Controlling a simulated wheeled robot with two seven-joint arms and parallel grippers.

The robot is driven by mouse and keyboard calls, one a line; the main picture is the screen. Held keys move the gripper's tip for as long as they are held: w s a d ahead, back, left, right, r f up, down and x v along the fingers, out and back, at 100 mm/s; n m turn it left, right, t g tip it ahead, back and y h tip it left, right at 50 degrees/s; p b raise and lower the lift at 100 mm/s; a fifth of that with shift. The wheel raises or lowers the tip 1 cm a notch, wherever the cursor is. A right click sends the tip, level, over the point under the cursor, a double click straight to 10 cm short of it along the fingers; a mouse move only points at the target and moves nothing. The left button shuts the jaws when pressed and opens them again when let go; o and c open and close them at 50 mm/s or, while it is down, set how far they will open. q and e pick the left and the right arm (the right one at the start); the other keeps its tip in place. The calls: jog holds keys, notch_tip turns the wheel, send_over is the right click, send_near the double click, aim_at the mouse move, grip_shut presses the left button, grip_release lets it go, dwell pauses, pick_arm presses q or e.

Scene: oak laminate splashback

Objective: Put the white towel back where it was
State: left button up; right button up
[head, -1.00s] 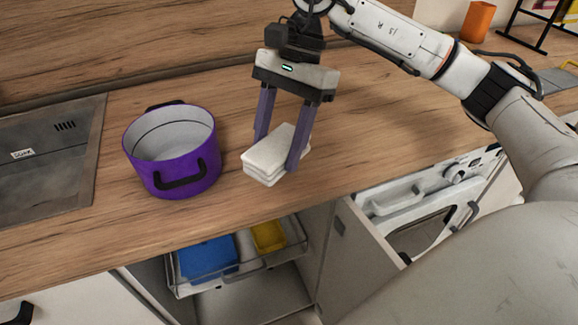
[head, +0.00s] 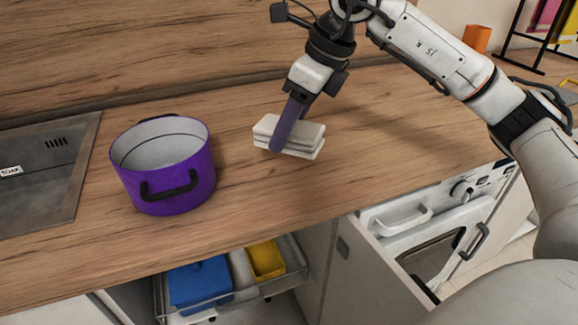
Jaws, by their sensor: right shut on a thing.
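The white towel (head: 308,133) is a folded, layered block over the wooden counter, right of the purple pot. My right gripper (head: 282,142) is shut on it, with one purple finger in front of the towel and the other finger mostly hidden behind. The towel is turned with its long side across the picture. I cannot tell whether it touches the counter or is held just above it. My left gripper is not in view.
A purple pot (head: 180,183) with black handles stands left of the towel, near a dark sink unit (head: 50,160). Below the counter, an open drawer holds a blue container (head: 200,284) and a yellow one (head: 266,260). The counter right of the towel is clear.

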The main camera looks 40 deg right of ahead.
aim_at(305, 129)
jog(key=shift+f, duration=3.45)
jog(key=shift+f+b, duration=0.1)
jog(key=shift+b, duration=0.2)
jog(key=o, duration=0.9)
jog(key=shift+o, duration=0.2)
jog(key=shift+r, duration=0.3)
jog(key=p+v, duration=0.1)
jog(key=v, duration=1)
jog(key=shift+s+d+r, duration=0.1)
jog(key=shift+s+r, duration=0.05)
jog(key=shift+r, duration=0.1)
